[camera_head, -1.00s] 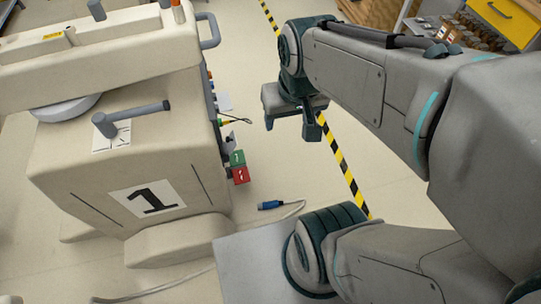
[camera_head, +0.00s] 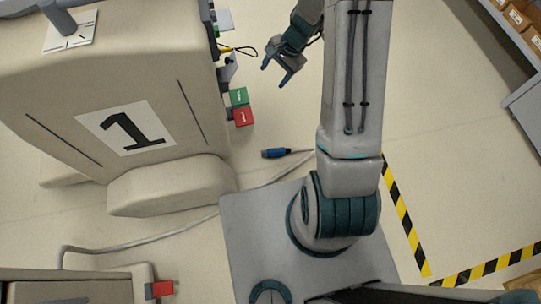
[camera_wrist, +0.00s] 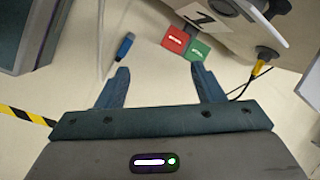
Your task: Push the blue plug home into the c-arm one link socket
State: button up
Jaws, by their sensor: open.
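The blue plug (camera_head: 275,153) lies on the floor at the end of a grey cable, just right of the cart marked 1 (camera_head: 185,60). It also shows in the wrist view (camera_wrist: 124,46), beyond my left finger. My gripper (camera_head: 278,76) is open and empty, above and apart from the plug, beside the cart's right side. Both fingers (camera_wrist: 163,85) show in the wrist view with nothing between them. The cart's connector side is seen edge-on, and I cannot make out a socket for the blue plug.
A green block (camera_head: 239,96) and a red block (camera_head: 243,117) stick out from the cart's side. A yellow connector with a dark cable (camera_head: 232,50) sits above them. Another red block (camera_head: 162,289) is at the lower left. Floor right of my arm is clear up to the striped tape (camera_head: 405,215).

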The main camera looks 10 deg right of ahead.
jog(key=w+d+f+m+b, duration=0.15)
jog(key=f+b, duration=0.25)
jog(key=f, duration=0.9)
jog(key=d+f+m+b, duration=0.2)
jog(key=f+m+b, duration=0.15)
jog(key=f, duration=0.85)
jog(key=m+b, duration=0.3)
jog(key=b, duration=0.2)
send_near(273, 151)
jog(key=shift+g, duration=0.3)
jog(key=b+x, duration=0.3)
jog(key=x, duration=0.1)
jog(key=shift+w+f, duration=0.2)
jog(key=shift+f, duration=0.25)
jog(key=shift+b+x, duration=1.75)
jog(key=shift+x, duration=1.1)
jog(key=shift+r, duration=0.15)
jog(key=c, duration=1.3)
